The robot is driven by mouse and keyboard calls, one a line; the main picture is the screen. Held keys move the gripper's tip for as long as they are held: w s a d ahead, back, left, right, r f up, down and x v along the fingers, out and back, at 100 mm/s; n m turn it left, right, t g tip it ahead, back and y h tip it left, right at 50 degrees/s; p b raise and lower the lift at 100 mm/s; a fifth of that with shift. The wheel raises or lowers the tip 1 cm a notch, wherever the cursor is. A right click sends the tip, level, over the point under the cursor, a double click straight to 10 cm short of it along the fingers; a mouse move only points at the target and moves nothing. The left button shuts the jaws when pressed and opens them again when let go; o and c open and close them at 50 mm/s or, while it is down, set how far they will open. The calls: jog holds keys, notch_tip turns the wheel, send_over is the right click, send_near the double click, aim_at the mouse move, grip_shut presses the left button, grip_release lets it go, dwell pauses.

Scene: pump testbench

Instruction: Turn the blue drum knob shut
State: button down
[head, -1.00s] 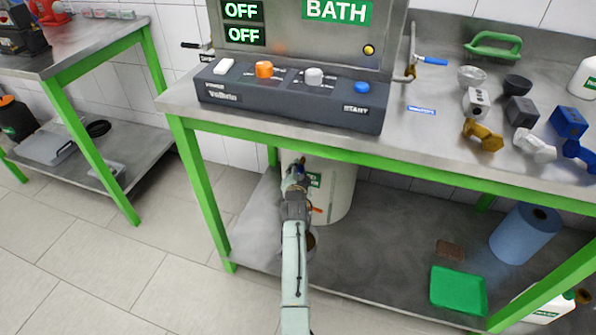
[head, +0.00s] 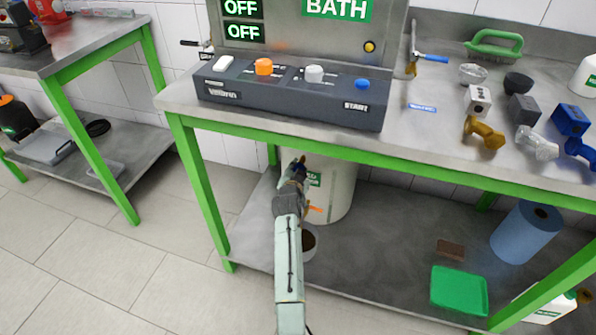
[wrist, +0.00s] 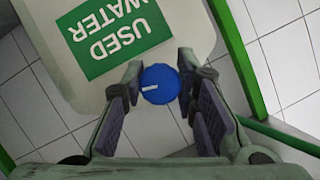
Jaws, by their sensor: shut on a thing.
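The white drum (head: 338,195) stands on the lower shelf of the bench, and its green label reads USED WATER, upside down in the wrist view (wrist: 117,32). The blue drum knob (wrist: 160,84) is round, with a white mark that points left in the wrist view. My gripper (wrist: 160,78) has one finger on each side of the knob and is shut on it. In the head view my gripper (head: 297,168) is at the drum's upper left side, and the wrist mostly hides the knob there.
An orange part (head: 316,209) shows on the drum's front, with a bowl (head: 308,243) below it. The bench top's green front edge (head: 400,165) runs above the drum. A green tray (head: 459,290) and a blue roll (head: 525,233) are to the right.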

jog(key=n+h+b, duration=0.1)
jog(key=n, duration=0.1)
jog(key=n+g+h+b, duration=0.1)
jog(key=shift+f+n+h+b, duration=0.2)
jog(key=shift+n+h+b, duration=0.1)
jog(key=shift+n, duration=0.1)
jog(key=n+h+b, duration=0.2)
jog(key=n+b, duration=0.1)
jog(key=shift+n+g, duration=0.3)
jog(key=n+h+b, duration=0.3)
jog(key=n, duration=0.1)
jog(key=shift+n, duration=0.3)
jog(key=shift+r+n+t+h+b, duration=0.15)
jog(key=shift+n+t+h+b, duration=0.25)
jog(key=shift+n+h+b, duration=0.7)
jog(key=shift+n+y+p, duration=0.3)
jog(key=shift+n, duration=0.1)
jog(key=c, duration=1.2)
grip_release()
jog(key=shift+c, duration=0.2)
